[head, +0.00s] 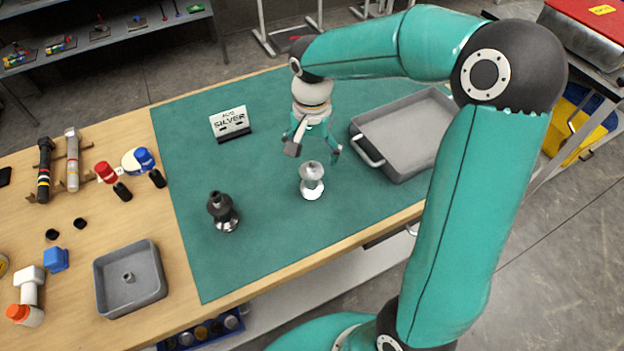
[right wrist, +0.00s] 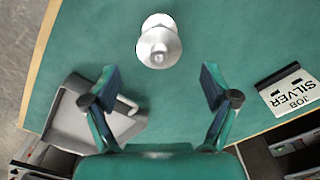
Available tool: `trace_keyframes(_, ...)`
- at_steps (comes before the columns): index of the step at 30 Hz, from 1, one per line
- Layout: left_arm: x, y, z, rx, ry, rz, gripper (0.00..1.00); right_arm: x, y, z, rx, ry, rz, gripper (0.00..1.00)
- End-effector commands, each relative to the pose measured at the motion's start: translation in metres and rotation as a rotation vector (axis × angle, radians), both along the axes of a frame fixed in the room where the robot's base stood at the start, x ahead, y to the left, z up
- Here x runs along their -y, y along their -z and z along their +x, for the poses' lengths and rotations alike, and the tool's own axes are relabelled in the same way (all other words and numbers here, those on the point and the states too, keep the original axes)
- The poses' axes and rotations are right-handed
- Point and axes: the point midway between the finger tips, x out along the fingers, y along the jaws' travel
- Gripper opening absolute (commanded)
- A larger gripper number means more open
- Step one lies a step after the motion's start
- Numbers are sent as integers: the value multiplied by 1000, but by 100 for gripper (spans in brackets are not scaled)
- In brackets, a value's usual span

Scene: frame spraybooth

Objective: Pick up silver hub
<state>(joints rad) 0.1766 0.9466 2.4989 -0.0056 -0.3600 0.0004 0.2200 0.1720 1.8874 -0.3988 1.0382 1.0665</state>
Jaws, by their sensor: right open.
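The silver hub (head: 312,182) stands upright on the green mat (head: 270,235), on a pale round base. My right gripper (head: 314,153) is open and empty, just behind and above the hub in the head view. In the right wrist view the hub (right wrist: 158,42) lies beyond the open fingertips (right wrist: 160,75), roughly centred between them and not touching. A dark hub-like piece (head: 221,208) with a silver base stands to the left on the mat. A sign reading "SILVER" (head: 230,122) stands behind it. My left gripper is not in view.
A large grey tray (head: 437,158) with a handle sits right of the hub. A small grey tray (head: 130,305), red and blue-capped bottles (head: 148,160) and spray tools (head: 72,165) are on the wood at left. The mat around the hub is clear.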

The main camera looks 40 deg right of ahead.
Motion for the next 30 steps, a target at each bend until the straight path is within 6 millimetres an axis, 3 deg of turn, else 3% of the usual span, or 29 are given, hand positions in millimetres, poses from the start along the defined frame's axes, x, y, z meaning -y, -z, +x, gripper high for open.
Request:
trace_keyframes(12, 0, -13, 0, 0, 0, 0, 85, -3, 48, -2, -4, -1, 1, 86)
trace_keyframes(21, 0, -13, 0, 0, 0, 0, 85, -4, 52, -1, 0, -2, 1, 84)
trace_keyframes(30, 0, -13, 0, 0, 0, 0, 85, -4, 52, -1, 0, -2, 1, 34)
